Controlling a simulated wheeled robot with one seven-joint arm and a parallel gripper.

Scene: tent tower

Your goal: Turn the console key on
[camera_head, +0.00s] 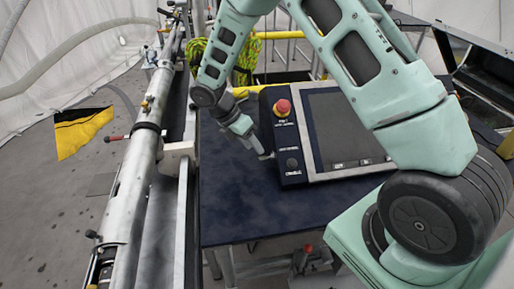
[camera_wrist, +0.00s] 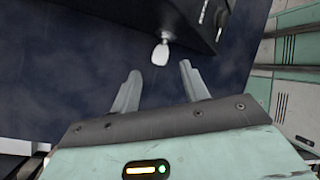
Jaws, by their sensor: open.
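The dark console (camera_head: 288,140) stands on a dark blue table, with a grey-framed screen at its right. A round key switch (camera_head: 292,163) sits low on its left panel. In the wrist view, a pale key (camera_wrist: 161,52) sticks out from the console's side edge (camera_wrist: 185,28). My gripper (camera_head: 266,156) is beside the console's left edge, close to the switch. In the wrist view, my gripper (camera_wrist: 160,74) is open, with its two fingers apart and nothing between them. The key lies just beyond the fingertips, roughly centred between them. I cannot tell the key's turn angle.
A red emergency button (camera_head: 283,107) sits higher on the same panel. The blue table top (camera_head: 235,205) is bare at the front left. A long metal pipe assembly (camera_head: 140,165) runs along the table's left side. A yellow rail stands behind the console.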

